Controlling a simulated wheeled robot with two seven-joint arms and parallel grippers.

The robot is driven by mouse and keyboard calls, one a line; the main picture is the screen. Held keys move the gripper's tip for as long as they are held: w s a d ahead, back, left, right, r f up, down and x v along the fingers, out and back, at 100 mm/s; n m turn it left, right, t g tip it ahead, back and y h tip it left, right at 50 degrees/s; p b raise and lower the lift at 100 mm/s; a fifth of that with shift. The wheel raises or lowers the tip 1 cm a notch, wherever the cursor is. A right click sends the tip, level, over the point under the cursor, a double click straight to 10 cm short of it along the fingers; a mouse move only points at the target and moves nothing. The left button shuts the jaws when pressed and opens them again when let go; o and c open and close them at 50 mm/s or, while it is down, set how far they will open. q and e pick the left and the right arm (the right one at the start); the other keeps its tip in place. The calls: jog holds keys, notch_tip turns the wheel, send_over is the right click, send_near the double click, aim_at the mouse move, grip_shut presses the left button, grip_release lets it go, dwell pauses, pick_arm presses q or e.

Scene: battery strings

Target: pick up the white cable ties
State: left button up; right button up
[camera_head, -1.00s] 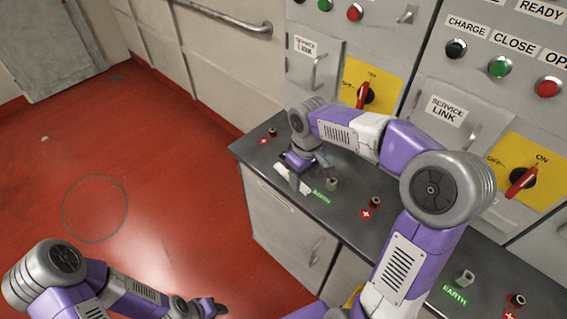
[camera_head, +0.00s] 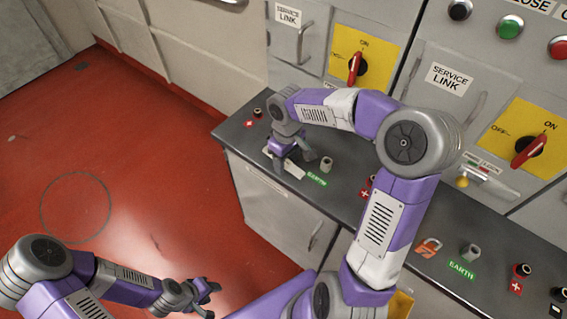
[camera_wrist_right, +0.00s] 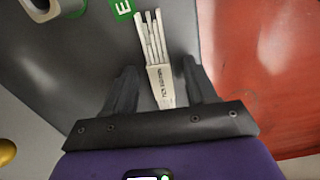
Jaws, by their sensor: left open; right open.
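The white cable ties lie as a flat bundle with a printed band on the dark counter. They show in the right wrist view (camera_wrist_right: 159,75) and, partly hidden by my right gripper, in the head view (camera_head: 290,169). My right gripper (camera_head: 281,157) is open and points down at the bundle. In the right wrist view (camera_wrist_right: 158,66) its fingers stand on either side of the banded end, and the loose tie ends reach out beyond them. I cannot tell the remaining height. My left gripper (camera_head: 212,299) is open and empty over the red floor.
A grey earth post (camera_head: 326,165) and green EARTH label (camera_head: 317,179) stand close beside the ties. Red-black terminals (camera_head: 258,113) and an orange padlock (camera_head: 429,247) are on the counter (camera_head: 348,213). Switch panels with a red knob (camera_head: 355,68) rise behind.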

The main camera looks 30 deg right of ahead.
jog(key=shift+r, duration=0.1)
jog(key=shift+c, duration=0.3)
grip_shut()
